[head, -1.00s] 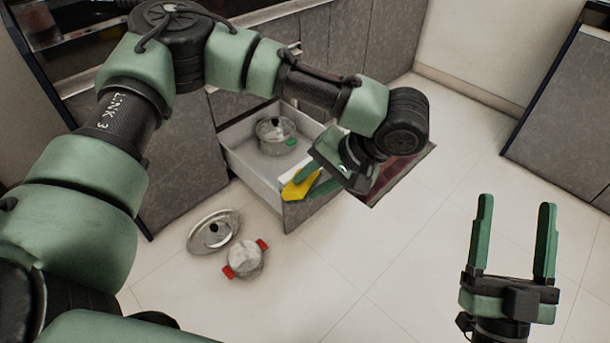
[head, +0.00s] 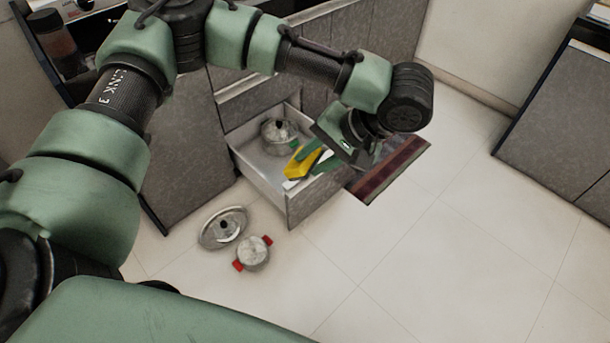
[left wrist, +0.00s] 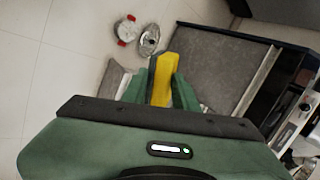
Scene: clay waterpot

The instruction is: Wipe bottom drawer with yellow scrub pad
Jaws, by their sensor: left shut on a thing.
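The bottom drawer (head: 314,205) is pulled open, and its grey front panel faces the floor area. My left gripper (head: 305,160) is shut on the yellow scrub pad (head: 299,168). It holds the pad over the drawer's inside near the front panel. Whether the pad touches the drawer bottom cannot be told. In the left wrist view the yellow pad (left wrist: 164,78) sits between the two green fingers. My right gripper is in neither current view.
A lidded metal pot (head: 279,136) stands towards the back of the drawer. A round lid (head: 222,229) and a red-handled pot (head: 254,254) are on the floor in front. A dark red mat (head: 390,172) lies right of the drawer. Floor to the right is clear.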

